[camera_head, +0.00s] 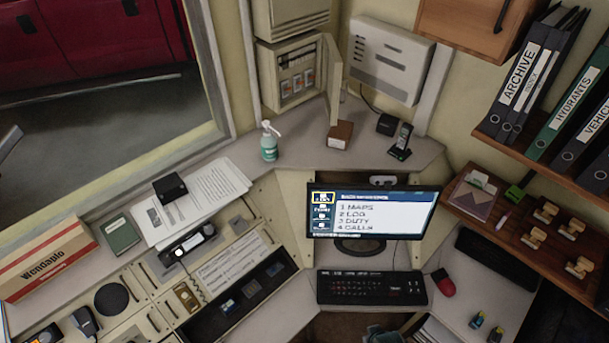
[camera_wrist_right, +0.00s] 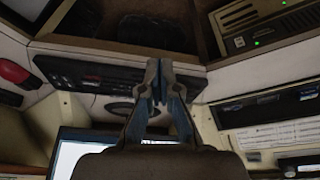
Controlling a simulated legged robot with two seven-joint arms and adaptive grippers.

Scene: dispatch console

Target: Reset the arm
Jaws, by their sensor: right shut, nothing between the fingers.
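My right gripper (camera_wrist_right: 159,80) shows in the right wrist view with its two fingers together and nothing between them. The keyboard (camera_wrist_right: 90,72) and the desk edge lie beyond its fingertips in that view, which looks upside down. In the head view a small dark teal shape at the bottom edge, below the keyboard (camera_head: 371,287), may be part of my right gripper; most of it is cut off.
A monitor (camera_head: 372,214) with a menu stands behind the keyboard. A red mouse (camera_head: 443,282) lies right of it. The radio console (camera_head: 235,270) is at left, a shelf with stamps (camera_head: 545,210) at right. A green pump bottle (camera_head: 269,142) stands at the back.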

